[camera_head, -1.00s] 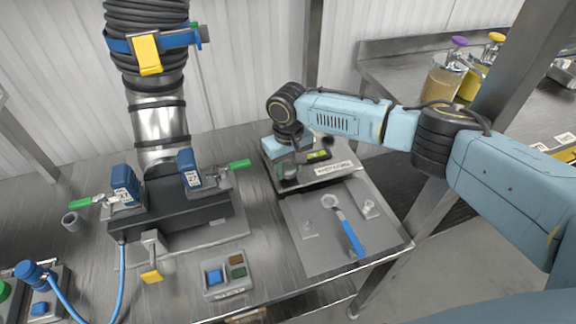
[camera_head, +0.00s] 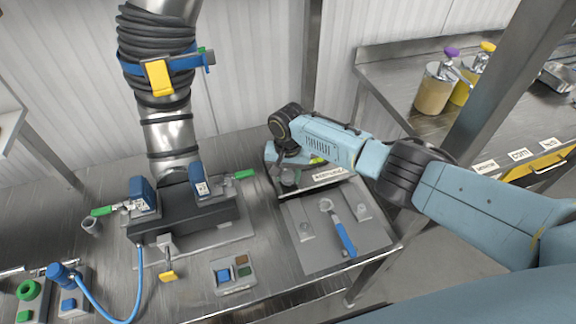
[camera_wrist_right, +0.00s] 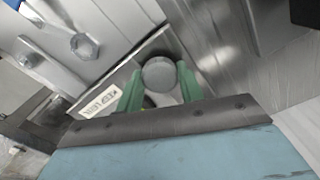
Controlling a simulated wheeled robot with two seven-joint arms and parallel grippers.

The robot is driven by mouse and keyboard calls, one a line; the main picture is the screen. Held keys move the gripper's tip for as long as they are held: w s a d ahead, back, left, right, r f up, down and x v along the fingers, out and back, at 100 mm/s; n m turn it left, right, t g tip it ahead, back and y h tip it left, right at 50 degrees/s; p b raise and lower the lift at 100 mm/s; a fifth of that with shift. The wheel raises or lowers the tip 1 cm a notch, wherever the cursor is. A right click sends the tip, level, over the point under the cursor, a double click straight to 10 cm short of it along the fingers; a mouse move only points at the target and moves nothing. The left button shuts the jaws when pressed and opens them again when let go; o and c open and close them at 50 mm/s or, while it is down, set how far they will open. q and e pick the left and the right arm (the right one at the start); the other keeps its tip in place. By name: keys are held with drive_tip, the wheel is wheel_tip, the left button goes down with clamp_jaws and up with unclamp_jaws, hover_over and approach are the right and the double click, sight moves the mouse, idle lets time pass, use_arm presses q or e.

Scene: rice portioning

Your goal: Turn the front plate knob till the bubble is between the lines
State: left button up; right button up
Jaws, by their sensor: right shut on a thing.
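The front plate knob (camera_wrist_right: 158,73) is a round grey knob between the green fingers of my right gripper (camera_wrist_right: 160,88) in the right wrist view. The fingers are shut on its sides. In the head view my right gripper (camera_head: 288,176) points down at the left front corner of the plate (camera_head: 325,178), which has a white label. A yellow-green bubble level (camera_head: 317,160) lies on the plate, mostly hidden behind my arm; I cannot tell where its bubble is. My left gripper is not in view.
Dispenser jars (camera_head: 433,95) stand on the back right counter.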

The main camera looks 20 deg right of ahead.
sight(288, 175)
drive_tip(key=m+p, duration=0.1)
drive_tip(key=m, duration=0.2)
drive_tip(key=shift+p, duration=0.4)
drive_tip(key=shift+m+p, duration=0.4)
drive_tip(key=shift+m, duration=0.3)
drive_tip(key=o, duration=1)
wheel_tip(288, 175, up, 6)
drive_tip(key=shift+p, duration=1.15)
wheel_tip(288, 175, up, 7)
drive_tip(key=shift+r, duration=0.2)
